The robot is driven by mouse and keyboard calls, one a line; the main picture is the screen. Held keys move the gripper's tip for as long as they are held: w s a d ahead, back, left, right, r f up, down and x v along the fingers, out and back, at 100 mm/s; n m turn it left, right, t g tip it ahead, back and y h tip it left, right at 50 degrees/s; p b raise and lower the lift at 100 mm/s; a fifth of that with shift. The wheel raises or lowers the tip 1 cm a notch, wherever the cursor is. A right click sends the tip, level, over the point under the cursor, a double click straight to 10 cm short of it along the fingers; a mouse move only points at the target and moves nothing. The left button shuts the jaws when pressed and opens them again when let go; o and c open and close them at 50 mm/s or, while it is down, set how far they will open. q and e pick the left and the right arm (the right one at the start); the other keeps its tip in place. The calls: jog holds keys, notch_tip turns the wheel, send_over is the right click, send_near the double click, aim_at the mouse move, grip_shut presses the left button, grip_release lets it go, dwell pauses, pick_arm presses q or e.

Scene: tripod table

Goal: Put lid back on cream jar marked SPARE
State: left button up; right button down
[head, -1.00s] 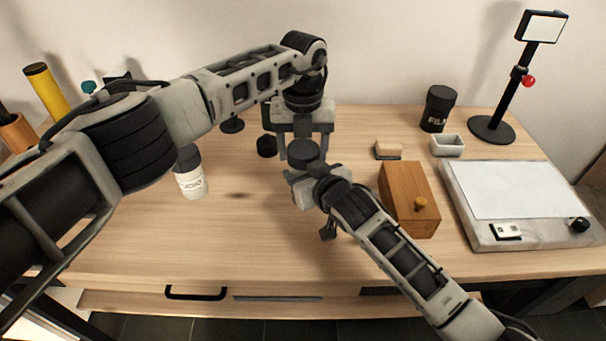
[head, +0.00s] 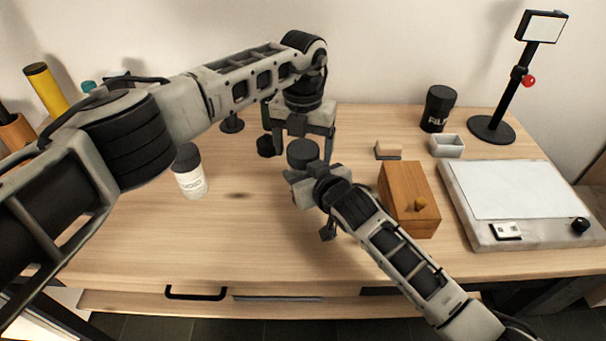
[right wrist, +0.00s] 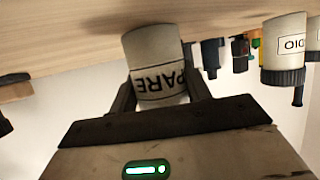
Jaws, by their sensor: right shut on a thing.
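The cream jar marked SPARE (right wrist: 155,48) stands out in the right wrist view, its label upside down there, reading "PARE". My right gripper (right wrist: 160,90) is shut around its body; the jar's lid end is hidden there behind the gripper. In the head view a round black lid (head: 303,152) shows above my right gripper, apparently on the jar; its seating cannot be told. My left gripper (head: 303,140) is just behind the lid, fingers spread to either side, apparently open and clear of it. Whether the jar touches the table is unclear.
A white VOID jar (head: 190,172) with a black lid stands left. A wooden box (head: 409,200) with a knob is close right of my right arm. Farther right are a black FILM canister (head: 438,108), a small white dish (head: 447,146) and a flat light panel (head: 515,205).

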pick_arm(q)
jog(key=shift+r, duration=0.15)
notch_tip(320, 180, up, 4)
jog(key=shift+r, duration=0.1)
jog(key=shift+c, duration=0.6)
notch_tip(320, 180, up, 4)
jog(key=n, duration=0.3)
jog(key=shift+f, duration=0.2)
jog(key=shift+f, duration=0.1)
jog(key=shift+f, duration=4)
jog(key=shift+c, duration=0.2)
